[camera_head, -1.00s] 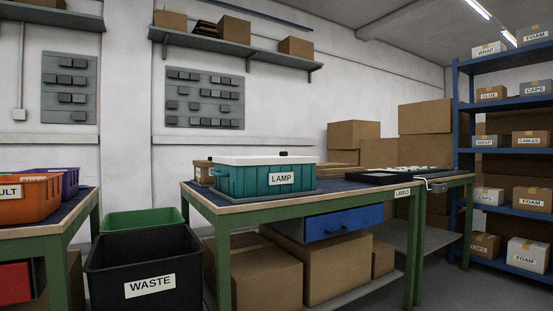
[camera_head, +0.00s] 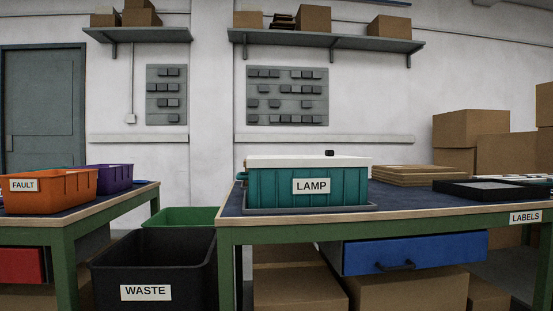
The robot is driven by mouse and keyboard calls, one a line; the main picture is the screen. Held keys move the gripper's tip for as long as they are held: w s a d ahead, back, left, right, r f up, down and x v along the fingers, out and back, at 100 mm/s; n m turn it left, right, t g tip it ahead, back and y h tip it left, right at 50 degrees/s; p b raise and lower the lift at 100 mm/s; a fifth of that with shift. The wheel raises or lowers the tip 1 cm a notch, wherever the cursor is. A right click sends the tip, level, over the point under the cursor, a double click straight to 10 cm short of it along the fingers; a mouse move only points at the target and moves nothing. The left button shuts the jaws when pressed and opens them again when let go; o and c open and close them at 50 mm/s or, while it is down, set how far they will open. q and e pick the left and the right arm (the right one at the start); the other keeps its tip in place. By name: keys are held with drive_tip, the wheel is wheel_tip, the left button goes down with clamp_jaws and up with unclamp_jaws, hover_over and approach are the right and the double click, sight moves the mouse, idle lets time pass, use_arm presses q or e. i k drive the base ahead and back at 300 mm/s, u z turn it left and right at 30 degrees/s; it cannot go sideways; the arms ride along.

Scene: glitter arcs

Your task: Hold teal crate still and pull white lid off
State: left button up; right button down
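The teal crate (camera_head: 275,188) with a LAMP label stands upright on a dark tray on the blue-topped workbench ahead of me. The white lid (camera_head: 300,162) lies across the top of the crate and covers its opening. A small black piece (camera_head: 329,153) shows at the lid's back edge. Neither of my grippers is in the view.
A black WASTE bin (camera_head: 150,270) and a green bin (camera_head: 178,217) stand on the floor left of the workbench (camera_head: 425,213). An orange FAULT crate (camera_head: 60,190) sits on another bench. A black tray (camera_head: 480,191) and flat cardboard (camera_head: 405,175) lie right of the teal crate.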

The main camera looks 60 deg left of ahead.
sight(329, 160)
drive_tip(key=u, duration=0.9)
drive_tip(key=i, duration=0.8)
drive_tip(key=u, duration=0.95)
